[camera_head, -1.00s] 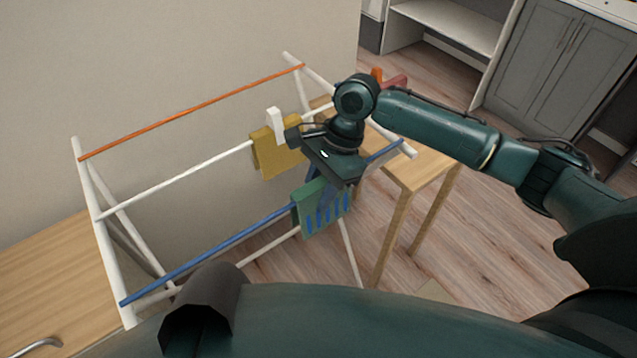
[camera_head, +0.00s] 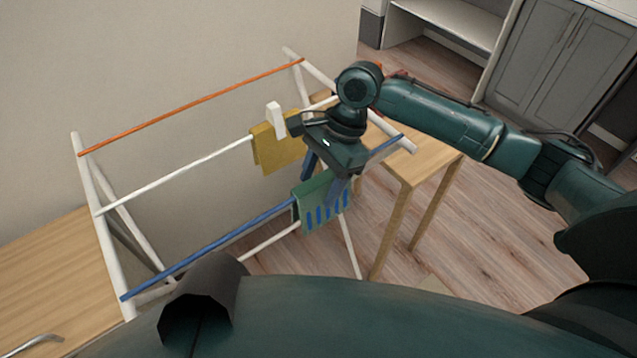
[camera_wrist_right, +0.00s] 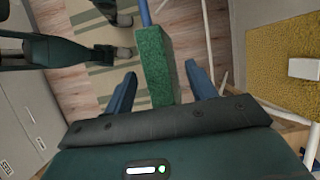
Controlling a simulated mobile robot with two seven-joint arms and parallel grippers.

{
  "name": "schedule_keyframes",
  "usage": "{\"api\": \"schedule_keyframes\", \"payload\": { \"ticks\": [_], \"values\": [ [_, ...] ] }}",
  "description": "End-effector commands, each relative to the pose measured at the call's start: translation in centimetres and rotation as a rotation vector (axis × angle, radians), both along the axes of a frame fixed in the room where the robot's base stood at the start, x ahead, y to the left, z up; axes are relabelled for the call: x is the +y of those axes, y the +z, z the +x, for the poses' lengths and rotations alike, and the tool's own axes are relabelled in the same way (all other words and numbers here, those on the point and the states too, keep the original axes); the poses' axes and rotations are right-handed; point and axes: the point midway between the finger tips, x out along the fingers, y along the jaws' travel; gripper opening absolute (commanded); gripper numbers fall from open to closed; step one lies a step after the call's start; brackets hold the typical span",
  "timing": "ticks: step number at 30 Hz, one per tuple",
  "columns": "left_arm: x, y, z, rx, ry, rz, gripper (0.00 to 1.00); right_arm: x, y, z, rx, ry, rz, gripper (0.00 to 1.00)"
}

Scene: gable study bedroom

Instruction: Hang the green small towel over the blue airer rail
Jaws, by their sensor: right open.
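The green small towel (camera_head: 322,208), with blue stripes near its lower edge, hangs folded over the blue airer rail (camera_head: 215,243), near the rail's right part. My right gripper (camera_head: 323,178) is open just above the towel, its fingers apart on either side of the towel's top. In the right wrist view the towel (camera_wrist_right: 154,62) shows between the two spread fingers (camera_wrist_right: 160,92), with a gap on each side. The blue rail (camera_wrist_right: 145,12) runs away beyond it. My left gripper is not seen.
A mustard towel (camera_head: 275,150) with a white clip (camera_head: 275,118) hangs on the white middle rail (camera_head: 180,174). An orange rail (camera_head: 190,112) is behind. A wooden table (camera_head: 425,165) stands right of the airer. The blue rail's left part is bare.

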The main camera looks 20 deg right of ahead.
Motion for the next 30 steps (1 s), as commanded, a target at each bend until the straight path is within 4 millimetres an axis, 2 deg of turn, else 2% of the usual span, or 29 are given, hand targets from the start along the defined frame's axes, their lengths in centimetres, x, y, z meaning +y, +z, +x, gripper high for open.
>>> {"api": "schedule_keyframes", "payload": {
  "ticks": [9, 15, 21, 30],
  "values": [
    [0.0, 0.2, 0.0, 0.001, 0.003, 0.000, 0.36, -2.5, 6.5, 1.0, -0.005, -0.002, -0.001, 0.56],
    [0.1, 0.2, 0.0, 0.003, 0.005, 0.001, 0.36, -3.7, 9.7, 1.4, -0.004, 0.000, -0.001, 0.56],
    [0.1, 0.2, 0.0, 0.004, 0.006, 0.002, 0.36, -4.3, 11.0, 1.6, -0.002, 0.001, 0.000, 0.56],
    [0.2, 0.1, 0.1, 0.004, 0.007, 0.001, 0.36, -4.3, 11.1, 1.6, -0.001, 0.001, -0.001, 0.56]
  ]
}}
